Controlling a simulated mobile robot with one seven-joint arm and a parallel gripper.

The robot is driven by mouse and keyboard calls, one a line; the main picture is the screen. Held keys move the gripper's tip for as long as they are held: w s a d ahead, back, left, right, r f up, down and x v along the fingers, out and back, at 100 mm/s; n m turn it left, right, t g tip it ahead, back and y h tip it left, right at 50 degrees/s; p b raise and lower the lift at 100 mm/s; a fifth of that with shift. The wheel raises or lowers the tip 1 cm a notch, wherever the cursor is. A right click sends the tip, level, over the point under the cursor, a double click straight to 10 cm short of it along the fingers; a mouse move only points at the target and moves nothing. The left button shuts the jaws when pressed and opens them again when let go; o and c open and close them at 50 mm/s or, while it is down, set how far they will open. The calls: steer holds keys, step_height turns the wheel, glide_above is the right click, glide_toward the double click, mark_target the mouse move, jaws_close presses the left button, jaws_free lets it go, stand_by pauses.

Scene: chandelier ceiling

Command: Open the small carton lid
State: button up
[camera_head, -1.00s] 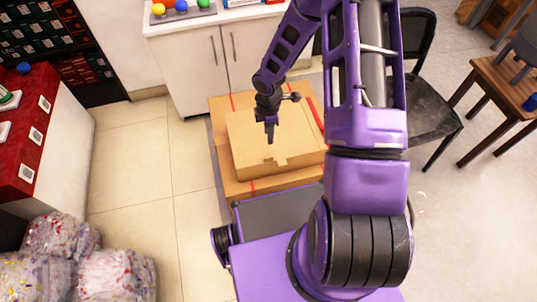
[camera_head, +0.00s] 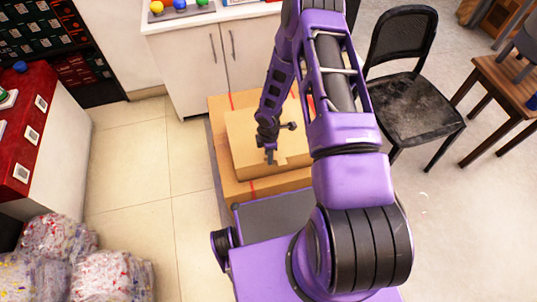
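The small carton (camera_head: 245,150) is a flat tan box lying on top of a larger cardboard box (camera_head: 225,185). Its lid looks shut, with a small tab at the front edge. My gripper (camera_head: 270,158) points down over the front part of the lid, near the tab. The fingers are small and dark, and I cannot tell whether they are apart or touch the lid. My arm hides the right part of the carton.
A white cabinet (camera_head: 195,70) with a tray of coloured balls on top stands behind the boxes. A black chair (camera_head: 412,105) and a wooden table (camera_head: 490,95) are at the right. Wrapped bales (camera_head: 105,275) lie at the lower left. The tiled floor (camera_head: 145,185) left of the boxes is clear.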

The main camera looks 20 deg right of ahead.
jaws_close()
stand_by(1.4)
